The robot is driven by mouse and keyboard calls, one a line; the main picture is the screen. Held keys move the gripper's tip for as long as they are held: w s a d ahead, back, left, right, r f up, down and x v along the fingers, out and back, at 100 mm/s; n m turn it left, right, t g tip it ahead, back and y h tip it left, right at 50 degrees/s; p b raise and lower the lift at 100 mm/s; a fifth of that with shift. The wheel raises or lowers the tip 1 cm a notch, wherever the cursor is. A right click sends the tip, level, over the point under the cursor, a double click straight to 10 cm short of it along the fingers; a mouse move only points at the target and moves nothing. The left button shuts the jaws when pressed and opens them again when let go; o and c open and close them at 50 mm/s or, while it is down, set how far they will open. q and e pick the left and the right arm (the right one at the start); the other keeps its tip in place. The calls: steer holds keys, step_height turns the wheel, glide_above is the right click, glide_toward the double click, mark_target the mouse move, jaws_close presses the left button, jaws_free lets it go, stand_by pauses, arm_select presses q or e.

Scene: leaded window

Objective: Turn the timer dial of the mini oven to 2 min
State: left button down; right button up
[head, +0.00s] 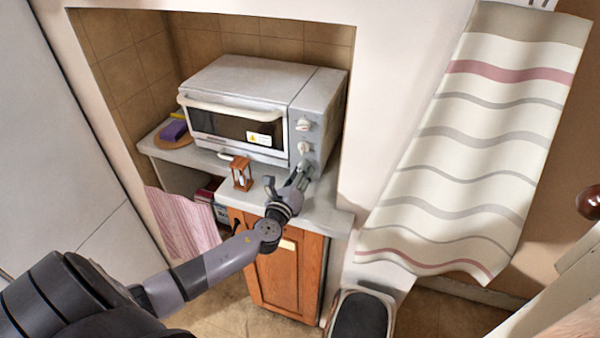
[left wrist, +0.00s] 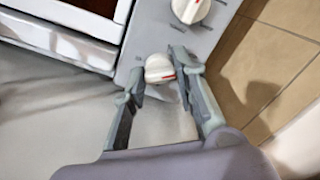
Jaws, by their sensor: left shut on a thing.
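The white mini oven (head: 250,80) stands in a tiled niche, its door shut. Its right front panel carries a column of white dials; the upper one (head: 303,124) and the middle one (head: 303,148) are clear. My left gripper (head: 303,169) is at the bottom of this panel and hides the lowest dial there. In the left wrist view, the lowest dial (left wrist: 157,68), white with a red mark, sits between the fingertips of my left gripper, which are shut on it. Another dial (left wrist: 190,9) is above it. The scale print is too small to read. My right gripper is not in view.
A wooden hourglass (head: 241,173) stands on the counter (head: 318,205), left of my gripper. A purple sponge (head: 174,131) is left of the oven. A striped towel (head: 470,150) hangs at right. A bin (head: 360,314) stands below. The niche wall is close right of the oven.

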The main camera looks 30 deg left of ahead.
arm_select(q)
steer(key=shift+f, duration=0.1)
steer(key=c, duration=1.3)
jaws_free()
steer(key=v, duration=1.2)
